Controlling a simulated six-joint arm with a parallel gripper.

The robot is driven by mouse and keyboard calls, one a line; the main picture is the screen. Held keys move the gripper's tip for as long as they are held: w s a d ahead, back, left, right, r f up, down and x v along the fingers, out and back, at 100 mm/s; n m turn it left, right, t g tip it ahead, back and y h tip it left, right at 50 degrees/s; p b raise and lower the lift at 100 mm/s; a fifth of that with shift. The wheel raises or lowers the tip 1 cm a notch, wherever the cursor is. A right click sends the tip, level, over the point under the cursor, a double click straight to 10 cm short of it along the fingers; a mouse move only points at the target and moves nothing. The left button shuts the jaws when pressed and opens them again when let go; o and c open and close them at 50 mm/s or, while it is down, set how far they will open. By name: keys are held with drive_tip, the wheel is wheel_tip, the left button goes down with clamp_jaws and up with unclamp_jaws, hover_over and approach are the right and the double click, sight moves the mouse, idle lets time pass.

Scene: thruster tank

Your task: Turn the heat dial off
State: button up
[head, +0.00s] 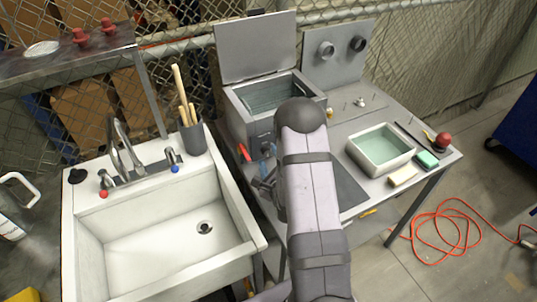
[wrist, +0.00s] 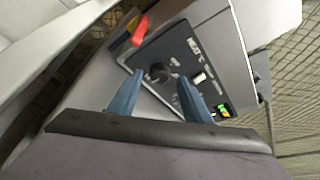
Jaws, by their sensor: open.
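The grey metal tank (head: 238,112) stands on the workbench with its lid raised. Its dark control panel shows in the wrist view (wrist: 178,62). A round black dial (wrist: 158,73) on that panel appears to be the heat dial; its exact setting is too small to read. My gripper (wrist: 160,79) is open, with its two blue fingers on either side of the dial in the picture. I cannot tell whether they touch it. In the head view my gripper (head: 263,183) is partly hidden by my arm, in front of the tank.
A pale switch (wrist: 199,77) sits right of the dial, with a small green-lit display (wrist: 221,111) near the panel's edge. A red handle (wrist: 139,32) juts out close by. The white sink (head: 160,245) is to the left; a basin (head: 365,158) is to the right.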

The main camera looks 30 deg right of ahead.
drive_tip(key=shift+w+d+f, duration=0.15)
drive_tip(key=shift+w+f, duration=0.05)
drive_tip(key=shift+w, duration=0.45)
drive_tip(key=c, duration=1.1)
